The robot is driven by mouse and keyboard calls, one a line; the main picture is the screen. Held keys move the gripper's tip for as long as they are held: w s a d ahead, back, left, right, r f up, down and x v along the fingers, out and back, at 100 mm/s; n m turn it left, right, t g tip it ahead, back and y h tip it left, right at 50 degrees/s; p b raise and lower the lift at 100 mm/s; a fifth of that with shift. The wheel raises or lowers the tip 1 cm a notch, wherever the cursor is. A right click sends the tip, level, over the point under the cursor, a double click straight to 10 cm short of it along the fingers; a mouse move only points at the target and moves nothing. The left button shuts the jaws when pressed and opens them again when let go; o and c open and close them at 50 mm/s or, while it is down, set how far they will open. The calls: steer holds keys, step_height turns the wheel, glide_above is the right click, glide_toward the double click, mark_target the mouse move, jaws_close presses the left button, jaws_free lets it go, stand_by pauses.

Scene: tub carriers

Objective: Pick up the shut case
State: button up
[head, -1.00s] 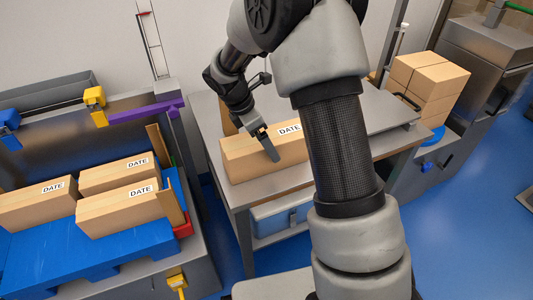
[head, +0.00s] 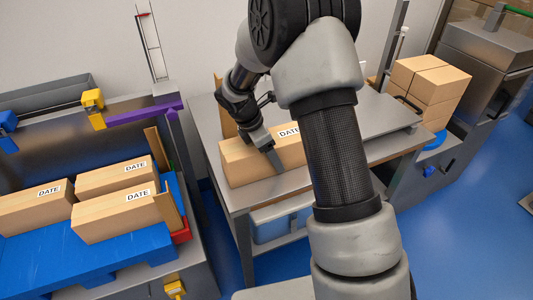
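A long tan shut case (head: 242,163) with a DATE label lies on the grey metal table (head: 265,192). My arm hides its right part. My gripper (head: 274,163) is at the case, with one grey finger visible against its near long side. The other finger is hidden behind the case or the arm, so I cannot tell whether the gripper is clamped. The case rests on the table top.
At left, several DATE-labelled cases (head: 115,214) lie on a blue pallet (head: 95,258) with a purple bar (head: 145,112) above. Stacked boxes (head: 428,88) stand at right. A blue bin (head: 275,225) sits under the table. Blue floor at lower right is clear.

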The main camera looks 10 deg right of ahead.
steer(key=c, duration=1.1)
steer(key=shift+w+r, duration=0.1)
steer(key=shift+r, duration=0.05)
steer(key=shift+c, duration=0.3)
